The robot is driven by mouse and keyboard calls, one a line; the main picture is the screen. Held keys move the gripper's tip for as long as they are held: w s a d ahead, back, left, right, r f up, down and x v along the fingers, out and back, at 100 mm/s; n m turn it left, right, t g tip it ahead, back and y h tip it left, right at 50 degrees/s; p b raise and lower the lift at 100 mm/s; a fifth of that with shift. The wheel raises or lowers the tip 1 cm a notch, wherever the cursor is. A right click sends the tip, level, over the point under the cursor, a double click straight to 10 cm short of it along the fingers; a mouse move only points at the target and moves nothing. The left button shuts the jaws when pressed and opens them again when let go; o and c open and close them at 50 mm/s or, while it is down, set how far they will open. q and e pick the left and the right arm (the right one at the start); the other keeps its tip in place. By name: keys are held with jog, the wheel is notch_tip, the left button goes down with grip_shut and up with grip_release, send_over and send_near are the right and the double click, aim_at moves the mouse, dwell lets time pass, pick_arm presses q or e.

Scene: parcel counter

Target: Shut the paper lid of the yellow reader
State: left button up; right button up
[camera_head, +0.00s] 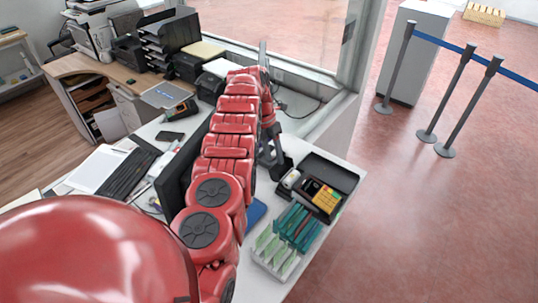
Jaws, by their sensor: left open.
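The yellow reader (327,198) lies at the right end of the counter, on a black tray (343,178). Its yellow keypad faces up and its upper part is dark. A white roll (291,179) shows at the left, beside the reader. I cannot make out the paper lid or how far it stands open. My left gripper (274,163) points down from the end of the red arm, just left of and beyond the roll, apart from the reader. It is open with nothing visible in it. My right gripper is not in view.
A rack of green and teal leaflets (287,238) stands in front of the reader. A dark monitor (180,172) and a keyboard (128,175) are left of my arm. The window frame (335,115) rises behind. Bare counter shows only in narrow strips.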

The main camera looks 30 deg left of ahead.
pick_arm(q)
jog(key=shift+d, duration=0.15)
jog(key=shift+c, duration=0.2)
grip_shut()
